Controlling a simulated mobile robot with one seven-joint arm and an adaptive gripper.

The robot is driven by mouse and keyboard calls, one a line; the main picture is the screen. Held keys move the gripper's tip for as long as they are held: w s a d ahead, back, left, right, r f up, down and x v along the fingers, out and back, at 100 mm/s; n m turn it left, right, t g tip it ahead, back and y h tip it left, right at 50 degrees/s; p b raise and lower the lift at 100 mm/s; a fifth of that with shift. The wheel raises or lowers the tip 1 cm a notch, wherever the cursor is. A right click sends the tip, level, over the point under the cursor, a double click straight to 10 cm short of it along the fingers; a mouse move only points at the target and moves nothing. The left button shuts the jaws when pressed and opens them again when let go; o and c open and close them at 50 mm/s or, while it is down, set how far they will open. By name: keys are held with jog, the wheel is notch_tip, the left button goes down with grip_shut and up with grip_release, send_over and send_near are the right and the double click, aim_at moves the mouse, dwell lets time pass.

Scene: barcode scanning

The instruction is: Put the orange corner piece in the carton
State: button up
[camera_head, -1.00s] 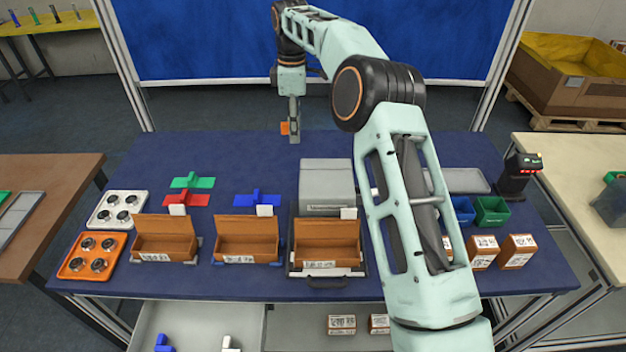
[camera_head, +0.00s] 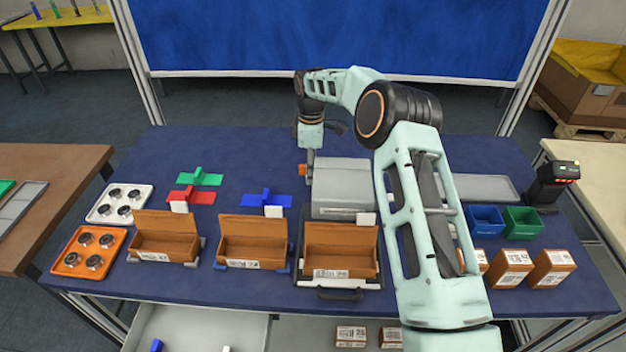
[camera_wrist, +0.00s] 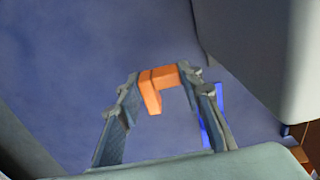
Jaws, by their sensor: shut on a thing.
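My gripper (camera_head: 309,172) points down at the back left of the grey box, over the blue table. It is shut on the orange corner piece (camera_head: 302,170). In the wrist view the piece (camera_wrist: 155,86) is L-shaped and held between the fingertips. Three open brown cartons stand in a row along the front: a left one (camera_head: 165,221), a middle one (camera_head: 253,228) and a right one (camera_head: 341,236) on a dark tray. No orange piece shows in them. The gripper is beyond the cartons, away from the camera.
The grey box (camera_head: 343,190) stands between my gripper and the right carton. Blue (camera_head: 264,198), green (camera_head: 200,177) and red (camera_head: 190,197) pieces lie at left. Blue (camera_head: 486,220) and green (camera_head: 522,222) bins and a scanner stand (camera_head: 551,185) are at right.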

jog(key=shift+f+p, duration=0.3)
jog(key=shift+f, duration=1.6)
jog(key=shift+f, duration=0.2)
jog(key=o, duration=0.8)
jog(key=shift+r, duration=0.15)
